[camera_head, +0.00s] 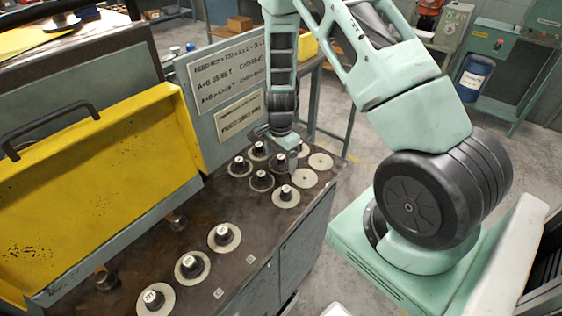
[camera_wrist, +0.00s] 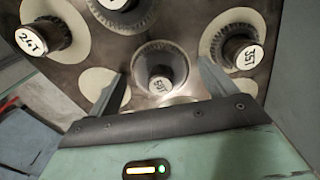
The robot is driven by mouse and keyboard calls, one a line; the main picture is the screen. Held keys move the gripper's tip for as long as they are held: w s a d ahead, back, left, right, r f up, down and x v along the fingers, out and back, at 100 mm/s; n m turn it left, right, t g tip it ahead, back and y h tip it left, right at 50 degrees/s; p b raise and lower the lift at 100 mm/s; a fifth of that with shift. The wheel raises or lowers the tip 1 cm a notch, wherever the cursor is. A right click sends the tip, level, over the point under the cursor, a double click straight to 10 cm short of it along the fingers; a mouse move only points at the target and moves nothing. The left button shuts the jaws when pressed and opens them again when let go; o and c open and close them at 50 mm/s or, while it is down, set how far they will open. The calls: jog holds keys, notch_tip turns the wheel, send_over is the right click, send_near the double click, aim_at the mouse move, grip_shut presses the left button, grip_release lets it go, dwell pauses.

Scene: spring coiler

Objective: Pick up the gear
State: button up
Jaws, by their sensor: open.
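A dark toothed gear (camera_wrist: 147,56) sits around a post with a round white label at its top, in the wrist view between my fingers. The label is too blurred to read surely. My gripper (camera_wrist: 160,72) is open, with one finger on each side of this gear and nothing gripped. In the head view my gripper (camera_head: 274,136) points down over the far cluster of gears and partly hides them. Other gears on labelled posts stand close by, one marked 24T (camera_wrist: 42,37) at left and one marked 35 something (camera_wrist: 243,56) at right.
Pale discs, some bare (camera_head: 320,161), lie on the brown bench top (camera_head: 205,268). Several gears on posts (camera_head: 193,265) stand near the front. A signed grey panel (camera_head: 228,80) rises behind the cluster. A yellow cover (camera_head: 95,170) stands at left.

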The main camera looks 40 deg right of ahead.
aim_at(280, 157)
jog(key=c, duration=1.3)
notch_tip(280, 157, up, 12)
jog(key=shift+r+p, duration=0.15)
jog(key=shift+p, duration=0.3)
